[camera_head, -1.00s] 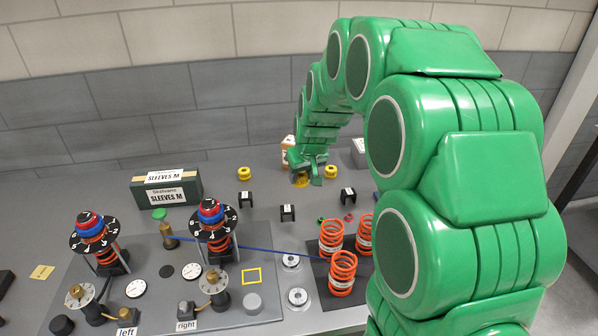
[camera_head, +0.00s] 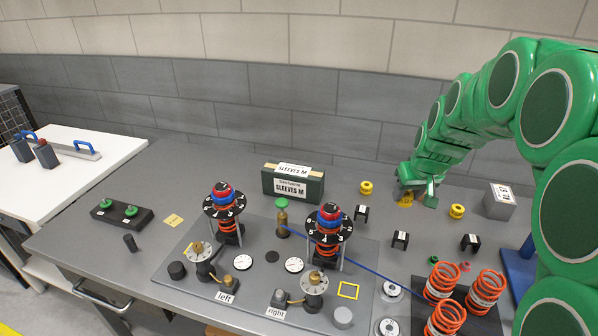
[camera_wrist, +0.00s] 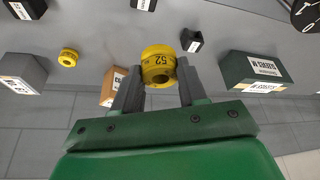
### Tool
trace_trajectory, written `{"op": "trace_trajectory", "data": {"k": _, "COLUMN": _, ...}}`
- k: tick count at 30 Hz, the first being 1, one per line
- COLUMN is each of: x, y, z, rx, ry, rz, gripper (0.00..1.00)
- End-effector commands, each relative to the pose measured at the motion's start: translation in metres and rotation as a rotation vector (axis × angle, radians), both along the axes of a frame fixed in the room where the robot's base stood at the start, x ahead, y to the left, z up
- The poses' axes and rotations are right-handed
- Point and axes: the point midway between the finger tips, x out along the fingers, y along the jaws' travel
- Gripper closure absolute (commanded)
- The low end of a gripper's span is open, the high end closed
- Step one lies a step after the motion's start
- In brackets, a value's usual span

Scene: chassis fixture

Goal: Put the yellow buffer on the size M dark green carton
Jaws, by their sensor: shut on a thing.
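My gripper (camera_wrist: 158,82) is shut on a yellow buffer (camera_wrist: 159,62) marked 52, which sits between its two fingers in the wrist view. In the head view my gripper (camera_head: 415,197) is right of the carton, and the held buffer (camera_head: 405,200) shows partly beside it. The dark green carton (camera_head: 283,187), labelled SLEEVES M, stands at the back of the bench with a clear-looking label strip on its top edge. The carton also shows at the right of the wrist view (camera_wrist: 255,74), apart from the gripper.
Other yellow buffers stand left (camera_head: 365,188) and right (camera_head: 457,211) of my gripper. Black brackets (camera_head: 400,240) stand in front. A grey box (camera_head: 499,202) is to the right. Spring fixtures (camera_head: 328,230) rise before the carton. An orange-sided box (camera_wrist: 113,84) is near the gripper.

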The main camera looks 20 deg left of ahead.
Motion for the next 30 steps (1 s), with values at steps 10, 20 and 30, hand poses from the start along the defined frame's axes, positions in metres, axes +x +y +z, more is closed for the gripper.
{"op": "trace_trajectory", "data": {"k": 10, "x": 0.028, "y": 0.129, "z": 0.04, "rx": -0.001, "ry": -0.002, "rz": 0.309, "gripper": 0.88}}
{"op": "trace_trajectory", "data": {"k": 20, "x": 0.019, "y": 0.24, "z": 0.071, "rx": 0.007, "ry": -0.005, "rz": 0.583, "gripper": 0.88}}
{"op": "trace_trajectory", "data": {"k": 30, "x": 0.016, "y": 0.277, "z": 0.08, "rx": 0.01, "ry": -0.006, "rz": 0.671, "gripper": 0.88}}
